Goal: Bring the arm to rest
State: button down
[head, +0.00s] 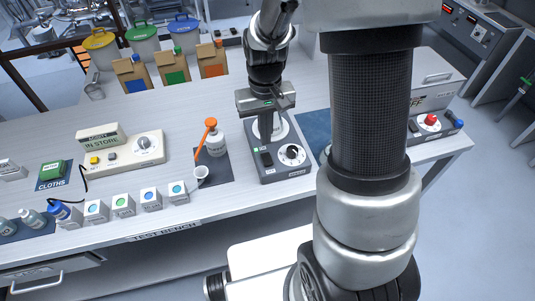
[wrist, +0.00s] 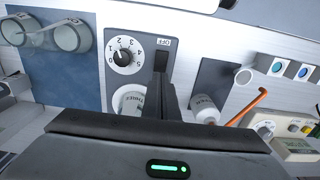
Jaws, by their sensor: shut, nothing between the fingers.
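My gripper (head: 266,128) hangs fingers-down over the grey dial device (head: 287,168) on the test bench. Its two fingers also show in the wrist view (wrist: 161,62), closed together with nothing between them. The device has a numbered dial (wrist: 123,54), an OFF label (wrist: 164,42) and a round white part partly hidden behind the fingers. I cannot tell whether the fingertips touch the device.
A white bottle with an orange spout (head: 217,140) and a small cup (head: 201,173) stand left of the device. A control box (head: 124,153), several small boxes and paper bags (head: 175,72) stand farther left and behind. A blue mat (head: 314,127) lies right.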

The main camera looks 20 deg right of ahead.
jog(key=shift+r+p, duration=0.4)
jog(key=shift+r, duration=0.5)
jog(key=s+r+t, duration=0.2)
jog(key=s+r, duration=0.5)
jog(key=r, duration=0.3)
jog(key=s+r+t, duration=0.3)
jog(key=s+r, duration=0.4)
jog(key=r, duration=0.4)
jog(key=shift+s+t, duration=0.3)
jog(key=shift+s, duration=0.05)
